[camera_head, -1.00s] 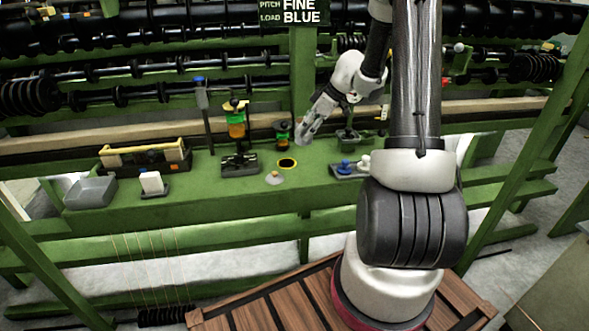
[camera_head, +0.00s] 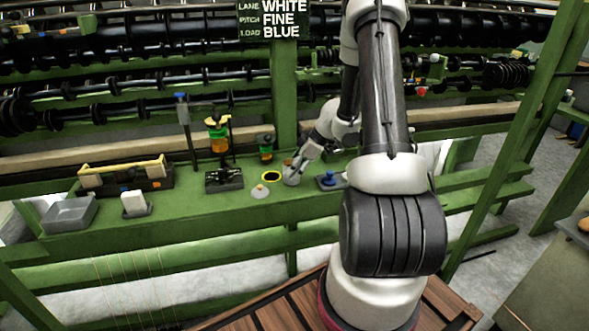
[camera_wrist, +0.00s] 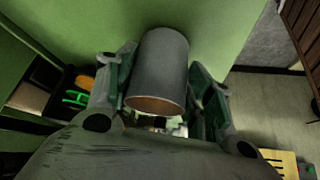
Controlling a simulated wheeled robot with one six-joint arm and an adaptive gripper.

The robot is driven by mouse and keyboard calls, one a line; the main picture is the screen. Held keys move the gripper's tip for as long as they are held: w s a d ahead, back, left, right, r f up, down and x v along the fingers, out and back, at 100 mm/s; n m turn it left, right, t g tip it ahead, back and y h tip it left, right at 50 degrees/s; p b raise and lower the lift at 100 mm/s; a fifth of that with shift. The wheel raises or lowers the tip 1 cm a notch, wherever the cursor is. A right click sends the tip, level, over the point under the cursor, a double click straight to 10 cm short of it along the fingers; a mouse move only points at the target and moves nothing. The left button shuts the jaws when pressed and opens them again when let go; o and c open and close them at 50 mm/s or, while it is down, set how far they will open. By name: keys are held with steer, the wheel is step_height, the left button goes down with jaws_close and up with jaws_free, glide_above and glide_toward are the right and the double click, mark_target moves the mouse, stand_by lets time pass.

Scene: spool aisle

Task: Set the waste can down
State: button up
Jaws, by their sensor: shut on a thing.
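The waste can is a grey cylinder (camera_wrist: 158,65) with a brownish inside, seen in the wrist view with its open end towards the camera. My gripper (camera_wrist: 162,78) is shut on it, one finger on each side. The can is mostly hidden there by the fingers. I cannot tell whether its base touches the bench.
A small pale cone-like piece (camera_head: 260,191) lies left of the gripper, and a blue-knobbed item (camera_head: 329,180) stands to its right. A green-and-orange spool stand (camera_head: 266,146) is behind. A grey tray (camera_head: 70,213) and white block (camera_head: 134,203) are further left.

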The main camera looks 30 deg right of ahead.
steer(key=shift+f, duration=0.1)
steer(key=o, duration=1.5)
steer(key=shift+c, duration=0.2)
